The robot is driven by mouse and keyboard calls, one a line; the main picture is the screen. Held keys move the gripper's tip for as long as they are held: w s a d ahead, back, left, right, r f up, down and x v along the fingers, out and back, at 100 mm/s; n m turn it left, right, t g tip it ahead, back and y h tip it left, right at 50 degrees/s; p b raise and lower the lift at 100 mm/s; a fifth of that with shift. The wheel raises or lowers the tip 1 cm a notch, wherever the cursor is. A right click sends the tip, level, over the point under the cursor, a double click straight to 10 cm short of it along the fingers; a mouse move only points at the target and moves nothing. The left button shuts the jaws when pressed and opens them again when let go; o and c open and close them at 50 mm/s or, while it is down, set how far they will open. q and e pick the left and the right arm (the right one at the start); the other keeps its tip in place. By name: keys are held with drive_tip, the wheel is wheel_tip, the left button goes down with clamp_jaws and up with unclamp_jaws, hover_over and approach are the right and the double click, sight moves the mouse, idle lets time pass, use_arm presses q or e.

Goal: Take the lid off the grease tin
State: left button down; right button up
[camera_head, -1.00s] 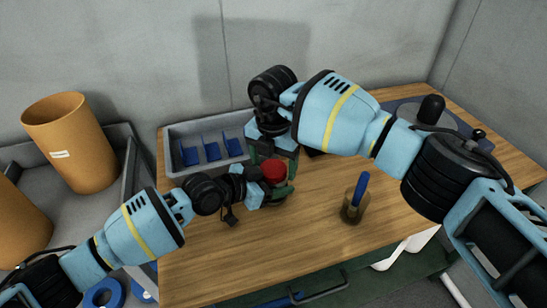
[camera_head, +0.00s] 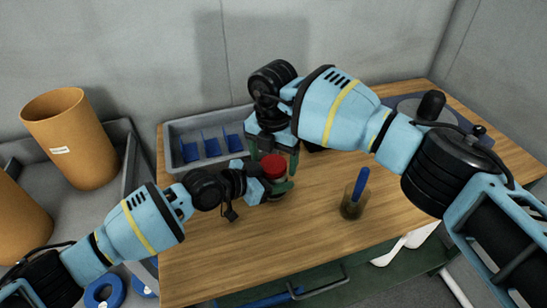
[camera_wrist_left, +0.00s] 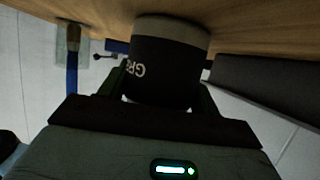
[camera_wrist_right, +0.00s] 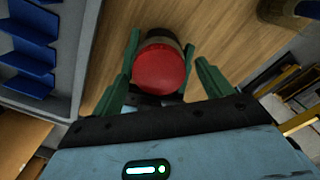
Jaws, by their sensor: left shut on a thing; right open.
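The grease tin is a dark cylinder with pale lettering; its body (camera_wrist_left: 165,65) fills the middle of the left wrist view. Its red lid (camera_head: 272,166) is on top, also seen from above in the right wrist view (camera_wrist_right: 160,70). My left gripper (camera_head: 277,188) is shut on the tin's body from the left side. My right gripper (camera_wrist_right: 163,50) is open and points down from above, its green fingers on either side of the lid and apart from it. Whether the tin touches the table is hard to tell.
A grey tray with blue dividers (camera_head: 170,152) stands behind and left of the tin. A dark blue mat with a round plate lies at the far right. The front middle of the wooden table (camera_head: 235,250) is clear.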

drive_tip(key=shift+r, duration=2.25)
use_arm(q)
drive_tip(key=shift+c, duration=1.3)
unclamp_jaws()
drive_tip(key=v, duration=0.6)
drive_tip(key=shift+s+a, duration=0.15)
drive_tip(key=shift+a, duration=0.1)
use_arm(e)
drive_tip(key=shift+r, duration=0.25)
use_arm(q)
drive_tip(key=shift+s+a+r, duration=0.35)
drive_tip(key=shift+a+r, duration=0.05)
drive_tip(key=shift+a, duration=0.05)
